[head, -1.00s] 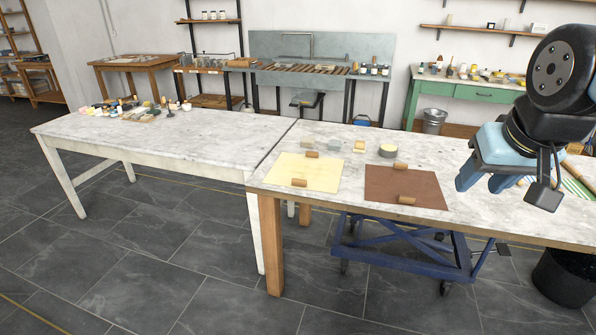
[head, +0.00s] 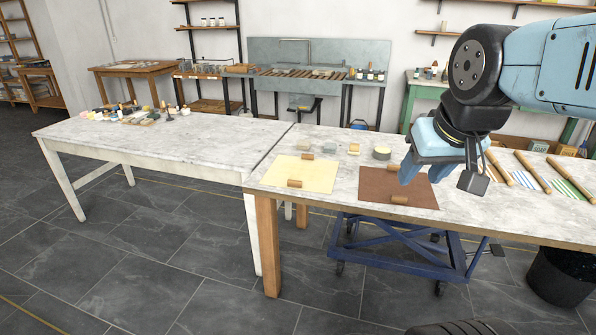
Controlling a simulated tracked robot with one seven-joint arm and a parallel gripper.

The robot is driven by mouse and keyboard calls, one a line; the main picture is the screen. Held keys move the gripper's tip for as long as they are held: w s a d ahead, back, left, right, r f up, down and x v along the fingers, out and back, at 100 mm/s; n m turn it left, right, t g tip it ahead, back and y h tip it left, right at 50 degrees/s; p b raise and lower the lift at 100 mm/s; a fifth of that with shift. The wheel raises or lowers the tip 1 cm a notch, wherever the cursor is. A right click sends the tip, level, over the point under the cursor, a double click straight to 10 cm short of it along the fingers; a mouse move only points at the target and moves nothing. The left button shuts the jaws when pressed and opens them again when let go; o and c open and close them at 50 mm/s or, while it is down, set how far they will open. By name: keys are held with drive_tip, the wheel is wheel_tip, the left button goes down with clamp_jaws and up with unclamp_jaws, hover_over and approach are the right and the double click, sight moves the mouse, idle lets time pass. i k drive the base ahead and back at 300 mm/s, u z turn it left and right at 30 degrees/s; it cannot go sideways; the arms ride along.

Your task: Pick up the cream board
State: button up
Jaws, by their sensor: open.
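The cream board (head: 311,176) lies flat on the marble-topped table, near its left end. A small brown cork-like block (head: 295,183) sits at its front edge and another (head: 307,156) at its back edge. My gripper (head: 407,172) is to the right of the cream board, pointing down, open and apart from it. In the picture it overlaps the upper right part of a brown board (head: 375,186); its height above that board is hard to judge.
The brown board lies just right of the cream one, with similar blocks. A round tin (head: 381,153) and small blocks (head: 353,149) stand behind them. Wooden rolls with striped sheets (head: 526,178) lie at the right. A second marble table (head: 200,138) adjoins at the left.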

sight(305, 173)
drive_tip(key=u, duration=0.05)
drive_tip(key=i, duration=1)
drive_tip(key=z, duration=0.1)
